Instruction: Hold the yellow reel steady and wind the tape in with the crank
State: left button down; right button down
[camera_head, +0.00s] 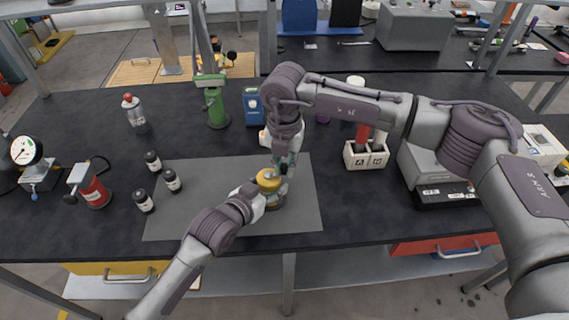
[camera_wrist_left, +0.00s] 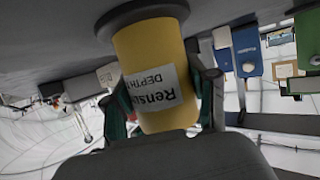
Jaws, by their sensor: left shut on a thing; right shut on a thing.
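The yellow reel (camera_head: 268,181) stands on the grey mat (camera_head: 195,190), near the mat's right side. My left gripper (camera_head: 259,199) comes in from the lower left and is shut on the reel. In the left wrist view the yellow reel (camera_wrist_left: 160,62) shows large, with a white label, between the fingers of the left gripper (camera_wrist_left: 163,92). My right gripper (camera_head: 283,165) comes down from above and is shut at the reel's upper right, where the crank is. The crank is mostly hidden by the right gripper's fingers.
Several small black bottles (camera_head: 172,180) stand on and beside the mat's left side. A green device (camera_head: 215,105) and a blue box (camera_head: 254,107) stand behind. A white holder (camera_head: 366,157) is to the right. The mat's front left is clear.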

aim_at(285, 164)
pick_arm(q)
jog(key=shift+f, duration=0.1)
pick_arm(e)
jog(key=c, duration=1.4)
grip_release()
notch_tip(285, 164, up, 12)
pick_arm(q)
jog(key=shift+c, duration=1.2)
grip_release()
